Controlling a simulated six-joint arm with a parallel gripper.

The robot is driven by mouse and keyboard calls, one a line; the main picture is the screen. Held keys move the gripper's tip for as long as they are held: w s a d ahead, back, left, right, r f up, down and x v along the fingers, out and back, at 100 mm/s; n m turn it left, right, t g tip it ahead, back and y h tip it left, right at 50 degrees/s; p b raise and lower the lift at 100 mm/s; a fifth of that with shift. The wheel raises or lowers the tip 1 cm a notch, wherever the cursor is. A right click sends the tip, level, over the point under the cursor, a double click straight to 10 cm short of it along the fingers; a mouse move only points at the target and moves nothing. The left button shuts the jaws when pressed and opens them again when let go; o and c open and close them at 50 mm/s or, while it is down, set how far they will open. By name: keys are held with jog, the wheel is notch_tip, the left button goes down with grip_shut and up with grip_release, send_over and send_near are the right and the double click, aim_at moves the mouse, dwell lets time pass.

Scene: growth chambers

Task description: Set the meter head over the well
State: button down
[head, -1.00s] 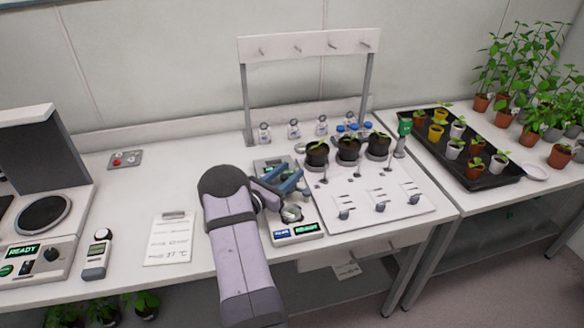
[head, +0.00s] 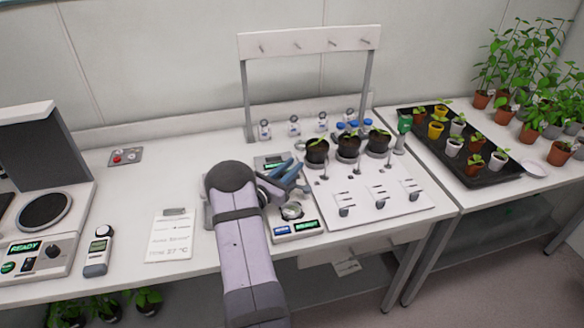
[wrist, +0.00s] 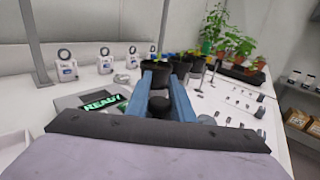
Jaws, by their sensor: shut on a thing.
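My gripper (head: 292,176) is over the bench at the middle, beside and just above a small instrument with a lit READY panel (head: 295,229). A round metallic well (head: 291,211) shows on that instrument, just below my fingers in the picture. In the wrist view my two blue fingers (wrist: 161,85) are shut on a dark rounded piece (wrist: 158,104), which I take to be the meter head. In the head view the held piece is mostly hidden by the fingers. I cannot tell its exact height over the well.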

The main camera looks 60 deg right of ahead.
jog(key=shift+w+a+n+t+y+b, duration=0.1)
jog(key=shift+a+n+t+b, duration=0.3)
jog(key=shift+n+t, duration=0.45)
jog(key=shift+w+a+n+t+y+b, duration=0.1)
jog(key=shift+a+n+t+b, duration=0.3)
jog(key=shift+t, duration=0.8)
jog(key=shift+a+n+t+y+b, duration=0.1)
jog(key=shift+a+n+t+b, duration=0.15)
jog(key=shift+a+n+t, duration=0.6)
jog(key=shift+d, duration=0.3)
jog(key=c, duration=1.6)
grip_release()
jog(key=shift+o, duration=0.2)
jog(key=shift+a, duration=0.15)
jog(key=shift+s+a+f+b, duration=0.15)
jog(key=shift+a+b, duration=0.2)
jog(key=shift+a, duration=0.3)
jog(key=shift+b+v, duration=0.9)
jog(key=shift+v, duration=1.95)
jog(key=shift+s, duration=0.15)
